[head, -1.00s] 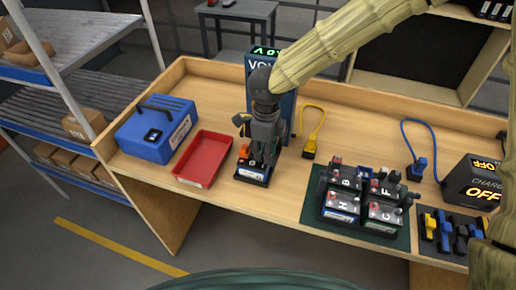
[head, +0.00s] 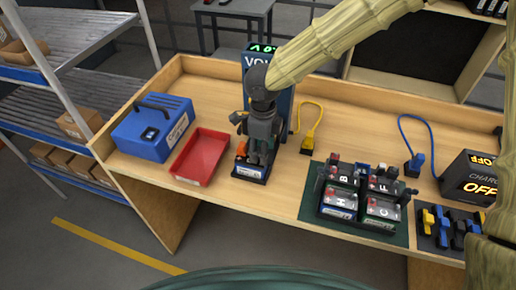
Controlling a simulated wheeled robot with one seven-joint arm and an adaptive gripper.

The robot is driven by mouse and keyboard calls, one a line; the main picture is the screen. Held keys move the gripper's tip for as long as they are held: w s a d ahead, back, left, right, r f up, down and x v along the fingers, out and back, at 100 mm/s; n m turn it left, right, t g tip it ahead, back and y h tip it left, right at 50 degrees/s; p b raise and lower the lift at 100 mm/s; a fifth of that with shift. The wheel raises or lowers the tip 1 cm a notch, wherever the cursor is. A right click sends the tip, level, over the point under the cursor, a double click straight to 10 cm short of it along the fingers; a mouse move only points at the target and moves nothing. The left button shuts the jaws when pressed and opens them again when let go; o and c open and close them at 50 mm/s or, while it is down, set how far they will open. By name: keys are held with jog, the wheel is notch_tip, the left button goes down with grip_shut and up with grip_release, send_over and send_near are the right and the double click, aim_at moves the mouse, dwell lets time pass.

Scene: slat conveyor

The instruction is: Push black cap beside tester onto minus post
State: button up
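My gripper (head: 262,150) points down over a small battery (head: 250,171) with a blue and white label, which stands in front of the blue voltage tester (head: 284,95). The fingers are right at the top of the battery and hide most of it, including its posts. An orange-red part (head: 241,147) shows at the battery's left, beside the fingers. I cannot make out the black cap; it may be hidden behind or between the fingers. Whether the fingers are shut on anything is too small and dark to tell.
A red tray (head: 201,157) and a blue case (head: 153,127) stand at left. A yellow plug (head: 308,143) lies right of the tester. Several batteries stand on a green mat (head: 309,206). A blue plug (head: 414,164), the charger (head: 470,177) and a clip tray (head: 449,231) are at right.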

notch_tip(320, 180, up, 11)
jog(key=shift+r, duration=0.2)
dwell(0.3)
